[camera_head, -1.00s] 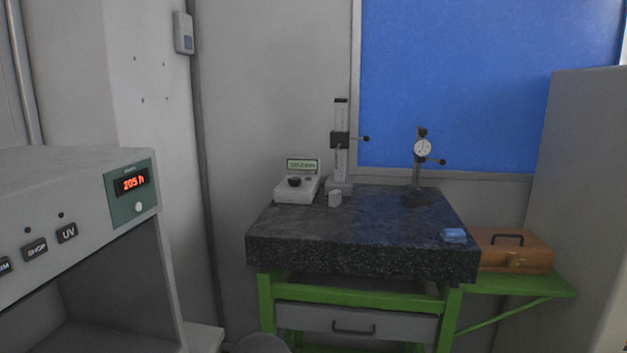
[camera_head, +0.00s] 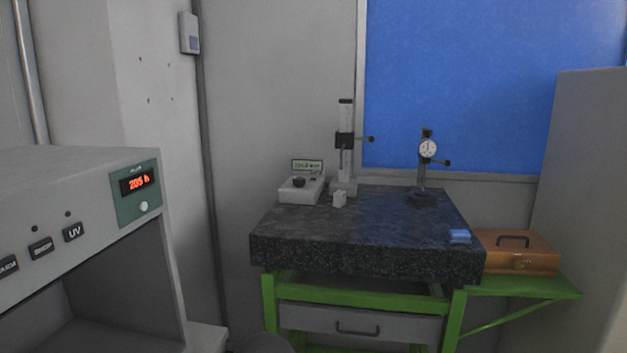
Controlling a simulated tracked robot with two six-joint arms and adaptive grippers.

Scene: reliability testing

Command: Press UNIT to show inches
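A white control box (camera_head: 301,191) with a dark round knob (camera_head: 299,182) sits at the back left of a dark granite plate (camera_head: 365,235). A small greenish display (camera_head: 307,166) stands behind the box; its digits are too small to read surely. Beside the box stands a grey height gauge (camera_head: 345,150) with a dark slider and a probe pointing right. I cannot make out a button marked UNIT at this distance. Neither of my grippers shows in the view.
A wooden case (camera_head: 517,252) sits on a green side shelf. A grey cabinet (camera_head: 80,225) with a red readout stands at left.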

